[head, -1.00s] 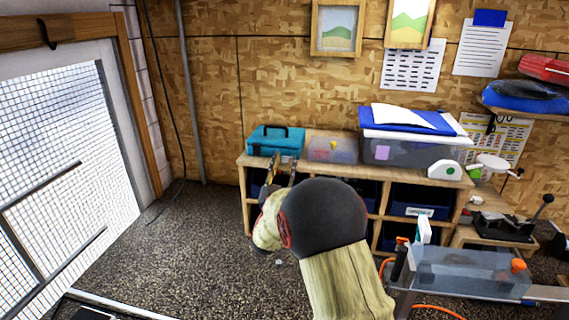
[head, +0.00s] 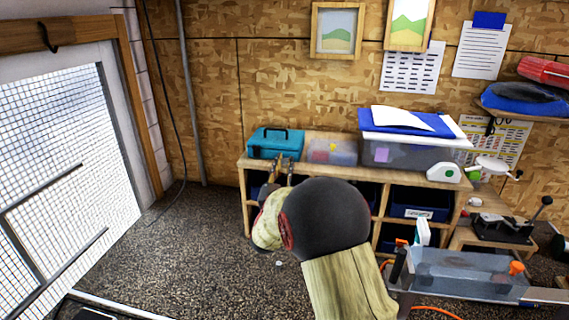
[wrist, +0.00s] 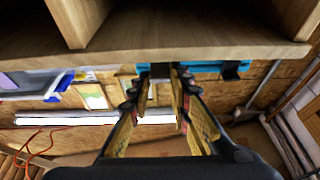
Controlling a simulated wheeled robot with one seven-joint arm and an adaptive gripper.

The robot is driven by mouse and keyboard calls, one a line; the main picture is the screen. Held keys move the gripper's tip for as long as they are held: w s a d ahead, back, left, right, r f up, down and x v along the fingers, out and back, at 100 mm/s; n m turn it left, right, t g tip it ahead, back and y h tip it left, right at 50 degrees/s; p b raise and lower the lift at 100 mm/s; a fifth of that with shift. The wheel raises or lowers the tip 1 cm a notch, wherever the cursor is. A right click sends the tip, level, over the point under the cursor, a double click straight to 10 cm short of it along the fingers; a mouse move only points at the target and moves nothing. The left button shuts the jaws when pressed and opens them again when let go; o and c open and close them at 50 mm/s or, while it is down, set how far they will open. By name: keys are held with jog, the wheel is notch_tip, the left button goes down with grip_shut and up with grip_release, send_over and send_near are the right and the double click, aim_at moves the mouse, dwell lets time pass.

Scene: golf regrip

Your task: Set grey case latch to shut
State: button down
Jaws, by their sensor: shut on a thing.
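A teal case (head: 272,147) with a dark handle sits at the left end of the wooden shelf unit's top. In the wrist view, which looks upside down, its teal edge (wrist: 203,68) shows along the shelf edge, with a dark grey latch (wrist: 160,70) and a second dark latch (wrist: 232,70). My gripper (wrist: 162,84) is at the first latch, one finger on each side, shut on it. The fingertips partly hide the latch, and I cannot tell its exact position. In the head view my gripper (head: 281,163) is at the front of the case.
A clear box (head: 332,151) stands right of the case, and a larger lidded bin (head: 405,152) beyond it. The wooden shelf unit's front edge (wrist: 90,60) is close to my fingers. The floor left of the shelf is open.

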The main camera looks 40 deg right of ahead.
jog(key=r+g+y+p, duration=0.1)
jog(key=r+p, duration=0.1)
jog(key=p, duration=0.2)
jog(key=shift+w+d+g+y, duration=0.1)
jog(key=shift+w+g+y, duration=0.05)
jog(key=shift+g+y, duration=0.2)
jog(key=y+p, duration=0.1)
jog(key=p, duration=0.1)
jog(key=r+g+p, duration=0.1)
jog(key=p, duration=0.2)
jog(key=shift+w+d+y+p, duration=0.2)
jog(key=shift+d+y+p, duration=0.05)
jog(key=shift+y+p, duration=0.1)
jog(key=p, duration=0.2)
jog(key=g+y+p, duration=0.1)
jog(key=p, duration=0.1)
jog(key=shift+w+d+r+g, duration=0.1)
jog(key=shift+w+d+g, duration=0.05)
jog(key=shift+d+g, duration=0.1)
jog(key=shift+y+p, duration=0.3)
jog(key=shift+p, duration=0.6)
jog(key=shift+w+g+p, duration=0.1)
jog(key=shift+g+p, duration=0.2)
jog(key=shift+p, duration=0.1)
jog(key=c, duration=1.7)
grip_release()
jog(key=shift+o, duration=0.3)
